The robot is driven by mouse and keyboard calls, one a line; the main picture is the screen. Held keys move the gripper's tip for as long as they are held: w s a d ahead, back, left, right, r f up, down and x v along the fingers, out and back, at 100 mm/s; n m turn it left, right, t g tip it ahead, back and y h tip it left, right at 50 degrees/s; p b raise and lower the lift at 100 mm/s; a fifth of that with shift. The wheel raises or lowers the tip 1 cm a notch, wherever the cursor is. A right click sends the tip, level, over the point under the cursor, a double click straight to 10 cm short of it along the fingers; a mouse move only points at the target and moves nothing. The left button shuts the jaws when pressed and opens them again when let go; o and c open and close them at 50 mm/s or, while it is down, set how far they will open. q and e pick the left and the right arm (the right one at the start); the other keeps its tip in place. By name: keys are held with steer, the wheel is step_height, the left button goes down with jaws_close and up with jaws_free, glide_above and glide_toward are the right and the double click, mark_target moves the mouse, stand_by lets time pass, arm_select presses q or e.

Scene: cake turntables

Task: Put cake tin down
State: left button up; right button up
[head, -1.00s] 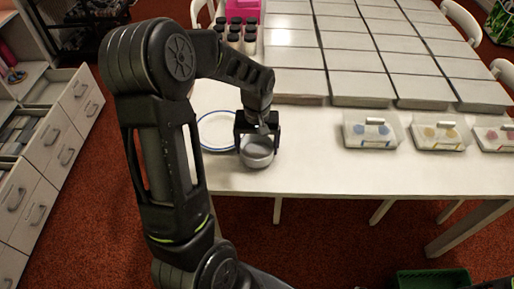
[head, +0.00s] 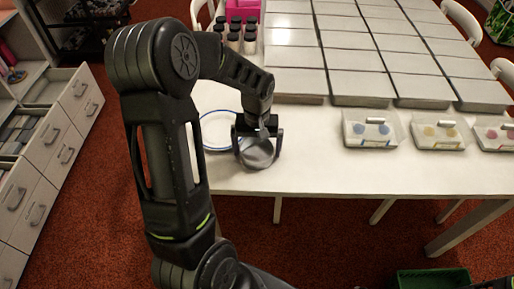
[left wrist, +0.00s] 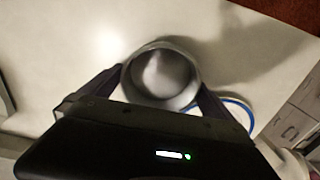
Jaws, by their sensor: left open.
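The grey round cake tin (head: 258,155) is at the near left edge of the white table (head: 330,180), just in front of the blue-rimmed white disc. In the left wrist view, the open mouth of the tin (left wrist: 162,75) faces the camera. My left gripper (head: 258,144) is open, with one finger on each side of the tin. In the left wrist view, the fingers (left wrist: 163,88) stand beside its wall; whether they touch it is hard to tell. The tin looks a little tilted in the head view. My right gripper is not in view.
The blue-rimmed disc (head: 205,140) lies partly behind my left arm. Dark-capped jars (head: 249,45) stand at the back left. Rows of flat boxes (head: 360,58) fill the back. Clear-lidded boxes (head: 373,130) line the right. The table front between tin and boxes is clear.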

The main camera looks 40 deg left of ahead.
mark_target(257, 155)
arm_select(q)
step_height(257, 155, up, 12)
steer(key=shift+r, duration=0.15)
stand_by(0.3)
stand_by(0.4)
